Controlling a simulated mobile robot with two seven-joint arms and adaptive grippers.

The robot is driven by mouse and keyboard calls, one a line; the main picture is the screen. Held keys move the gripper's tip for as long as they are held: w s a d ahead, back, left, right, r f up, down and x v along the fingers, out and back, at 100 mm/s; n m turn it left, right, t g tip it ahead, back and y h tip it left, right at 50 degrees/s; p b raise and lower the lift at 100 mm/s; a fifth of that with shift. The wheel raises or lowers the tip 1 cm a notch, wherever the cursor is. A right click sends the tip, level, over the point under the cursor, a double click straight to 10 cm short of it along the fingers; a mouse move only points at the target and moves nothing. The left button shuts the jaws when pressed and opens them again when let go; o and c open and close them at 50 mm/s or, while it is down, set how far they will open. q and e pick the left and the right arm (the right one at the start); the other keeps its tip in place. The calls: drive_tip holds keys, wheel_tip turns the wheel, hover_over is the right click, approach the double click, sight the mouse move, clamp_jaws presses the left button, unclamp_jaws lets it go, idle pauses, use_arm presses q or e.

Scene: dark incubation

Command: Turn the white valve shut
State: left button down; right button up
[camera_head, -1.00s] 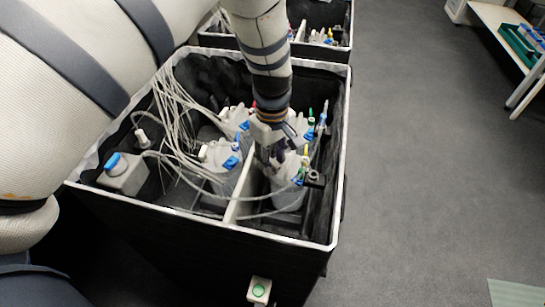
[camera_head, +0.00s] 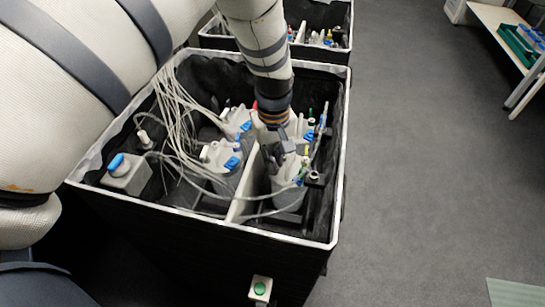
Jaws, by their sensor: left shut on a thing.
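My left arm comes in from the left and reaches down into a black box with a white rim (camera_head: 228,226). My left gripper (camera_head: 281,153) is at the lid of the front right vessel (camera_head: 289,190), shut on a small part there, which I take to be the white valve. The gripper's fingers hide most of that part, so its turn position cannot be read. The vessel stands upright and has blue, green and yellow fittings on its lid. My right gripper is not in view.
Several more vessels with blue fittings (camera_head: 232,163) and a bundle of white tubes (camera_head: 178,120) crowd the box. A second box (camera_head: 337,50) is behind. The floor (camera_head: 420,150) at right is clear.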

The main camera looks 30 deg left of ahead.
use_arm(q)
drive_tip(key=m, duration=0.3)
drive_tip(key=shift+m, duration=0.3)
drive_tip(key=shift+d+m+p, duration=0.15)
drive_tip(key=shift+m+p, duration=0.15)
drive_tip(key=shift+m, duration=1.6)
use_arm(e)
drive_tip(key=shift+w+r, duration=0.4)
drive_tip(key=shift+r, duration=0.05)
use_arm(q)
drive_tip(key=shift+m, duration=0.3)
drive_tip(key=c, duration=1.7)
unclamp_jaws()
drive_tip(key=shift+o, duration=0.2)
